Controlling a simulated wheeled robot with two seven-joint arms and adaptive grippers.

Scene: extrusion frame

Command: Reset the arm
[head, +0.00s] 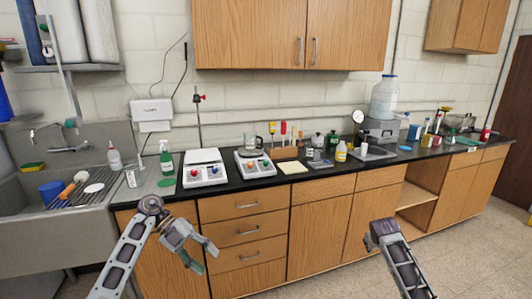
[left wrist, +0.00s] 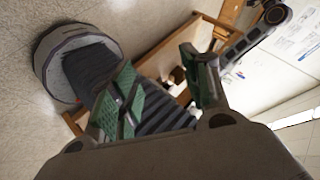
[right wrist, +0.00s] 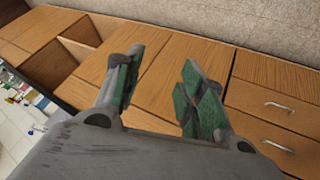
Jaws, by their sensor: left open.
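My left gripper (head: 202,258) is in front of the cabinet drawers, below the counter edge, on a grey arm coming in from the lower left. Its green-padded fingers stand apart and empty, as the left wrist view (left wrist: 158,80) also shows. My right arm (head: 395,252) comes in from the bottom, right of centre, in front of the cabinet doors; its fingers cannot be made out in the head view. In the right wrist view my right gripper (right wrist: 155,80) has its two green-padded fingers apart with nothing between them. Neither gripper touches anything visible.
The black counter (head: 230,187) runs across wooden cabinets (head: 318,230). It carries white balances (head: 205,175), a green spray bottle (head: 166,160) and several bottles. A sink (head: 60,225) is at the left. The floor (head: 470,245) at the right is clear.

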